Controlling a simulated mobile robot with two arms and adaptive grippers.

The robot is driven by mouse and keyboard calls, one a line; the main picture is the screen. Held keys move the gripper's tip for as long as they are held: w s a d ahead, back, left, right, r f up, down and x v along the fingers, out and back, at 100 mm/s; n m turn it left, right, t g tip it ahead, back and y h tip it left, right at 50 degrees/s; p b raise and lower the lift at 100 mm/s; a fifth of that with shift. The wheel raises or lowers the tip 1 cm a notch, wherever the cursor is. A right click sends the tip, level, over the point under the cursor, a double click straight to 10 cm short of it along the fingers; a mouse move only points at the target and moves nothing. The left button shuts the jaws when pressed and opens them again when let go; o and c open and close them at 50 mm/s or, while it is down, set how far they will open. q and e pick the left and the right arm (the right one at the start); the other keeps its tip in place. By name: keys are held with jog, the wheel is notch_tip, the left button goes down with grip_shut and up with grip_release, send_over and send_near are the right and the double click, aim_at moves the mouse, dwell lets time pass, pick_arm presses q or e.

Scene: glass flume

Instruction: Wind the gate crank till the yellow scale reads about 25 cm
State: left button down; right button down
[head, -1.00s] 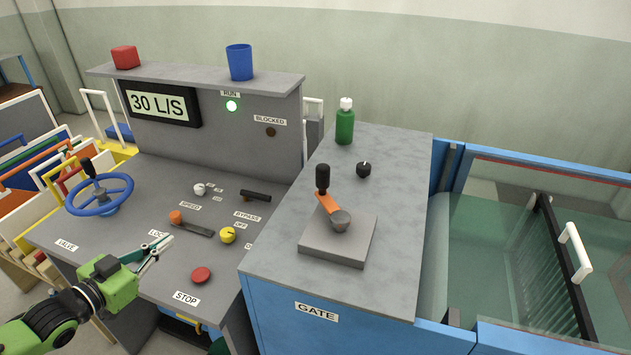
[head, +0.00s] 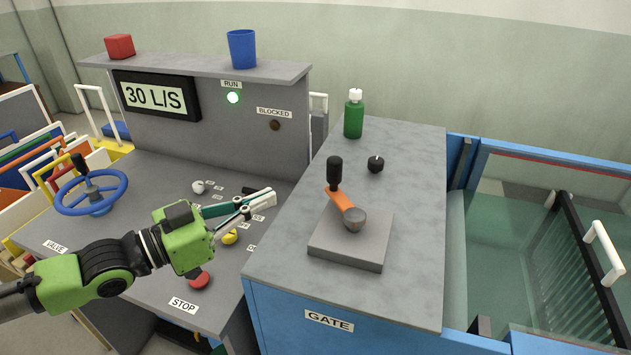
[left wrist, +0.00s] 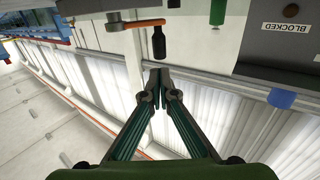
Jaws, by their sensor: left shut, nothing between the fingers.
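The gate crank has an orange arm (head: 340,199), a black upright handle (head: 334,172) and a grey hub (head: 354,220) on a grey block above the GATE label (head: 329,321). My left gripper (head: 272,194) is shut and empty, over the control desk to the left of the crank and apart from it. In the left wrist view the shut fingertips (left wrist: 159,74) point toward the black handle (left wrist: 158,42) and the orange arm (left wrist: 143,23). The yellow scale cannot be made out. My right gripper is not in view.
A green bottle (head: 353,114) and a black knob (head: 375,164) stand behind the crank. The desk holds a blue valve wheel (head: 92,192), a yellow knob (head: 230,237) and a red stop button (head: 199,280). The glass flume (head: 520,230) is at the right.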

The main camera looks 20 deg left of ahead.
aim_at(328, 172)
pick_arm(q)
jog(key=p+x, duration=0.2)
jog(key=x, duration=0.8)
jog(key=shift+w+d+r, duration=0.2)
jog(key=shift+w+d+f, duration=0.2)
jog(key=shift+w+d, duration=0.2)
jog(key=shift+w, duration=0.05)
dwell(0.4)
jog(key=shift+w+d, duration=0.3)
jog(key=shift+w, duration=0.25)
